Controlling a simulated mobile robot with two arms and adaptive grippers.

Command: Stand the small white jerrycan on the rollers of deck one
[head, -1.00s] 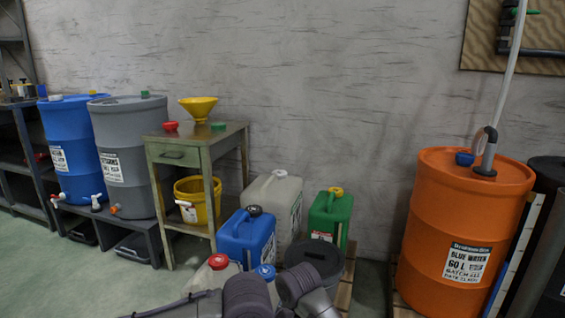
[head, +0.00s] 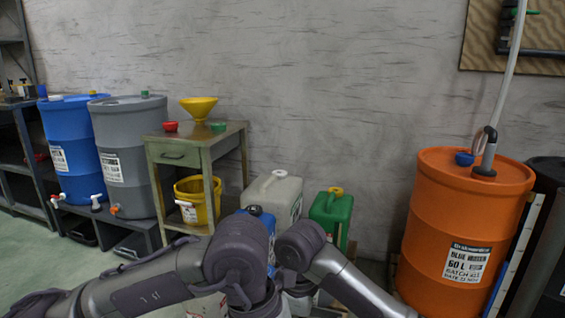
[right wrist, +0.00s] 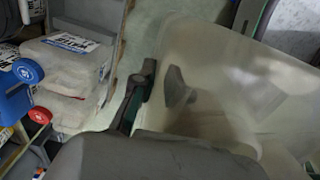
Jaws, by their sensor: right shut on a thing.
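In the right wrist view my right gripper (right wrist: 162,88) is shut on a pale, see-through container (right wrist: 225,85). It looks like the small white jerrycan; one finger shows through its wall. Its cap and base do not show clearly. In the head view my forearms hide the right gripper and what it holds. My left gripper is out of sight. The rollers of deck one cannot be made out in either view.
A cream jerrycan (head: 282,190), a green one (head: 331,212) and a partly hidden blue one stand behind my arms. An orange drum (head: 440,220) stands at right. A metal table (head: 187,155) stands at left. White jerrycans with blue (right wrist: 28,70) and red caps (right wrist: 40,115) are close by.

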